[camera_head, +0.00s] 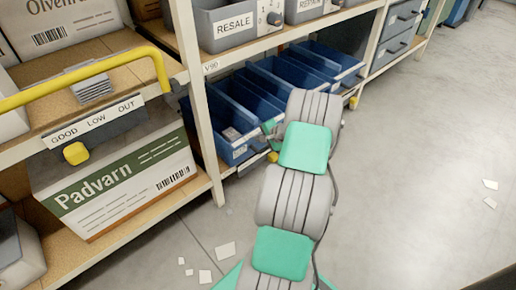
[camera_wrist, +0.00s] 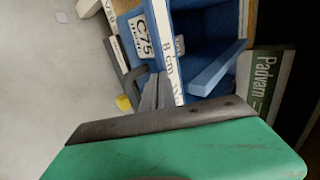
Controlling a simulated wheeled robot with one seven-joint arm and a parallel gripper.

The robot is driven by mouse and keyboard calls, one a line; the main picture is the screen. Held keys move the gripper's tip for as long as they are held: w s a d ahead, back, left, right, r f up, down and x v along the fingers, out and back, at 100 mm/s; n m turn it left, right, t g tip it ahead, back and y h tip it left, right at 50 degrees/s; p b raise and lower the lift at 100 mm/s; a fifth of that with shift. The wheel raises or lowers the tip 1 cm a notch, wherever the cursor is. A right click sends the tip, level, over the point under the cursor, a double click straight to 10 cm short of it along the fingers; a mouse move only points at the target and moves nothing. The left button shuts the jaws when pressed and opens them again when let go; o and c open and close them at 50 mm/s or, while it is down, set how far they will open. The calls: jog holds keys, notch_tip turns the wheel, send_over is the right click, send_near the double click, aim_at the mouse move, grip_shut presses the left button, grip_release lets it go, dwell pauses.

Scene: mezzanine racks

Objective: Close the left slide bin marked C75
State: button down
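The bin marked C75 is a blue slide bin whose white label (camera_wrist: 143,38) shows rotated in the wrist view. Its blue wall (camera_wrist: 215,68) and open, dark inside show beside the label. In the head view, the leftmost blue bin (camera_head: 228,148) on the lower shelf stands out past the shelf edge with a small item inside; I cannot read its label there. My gripper (camera_head: 270,132) is in front of this bin's right side, largely hidden by my wrist. In the wrist view its green and dark part fills the bottom, close to the bin front. Its finger opening and any contact are unclear.
More blue bins (camera_head: 290,75) stand to the right on the same shelf. A shelf post (camera_head: 197,90) and a Padvarn box (camera_head: 120,185) are on the left. A yellow rail (camera_head: 85,73) runs above the box. The floor at right (camera_head: 430,150) is mostly clear, with paper scraps.

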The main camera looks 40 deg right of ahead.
aim_at(251, 134)
jog(key=w, duration=0.3)
jog(key=shift+d, duration=0.15)
jog(key=shift+w+r, duration=0.1)
jog(key=shift+w, duration=0.05)
jog(key=shift+r, duration=0.1)
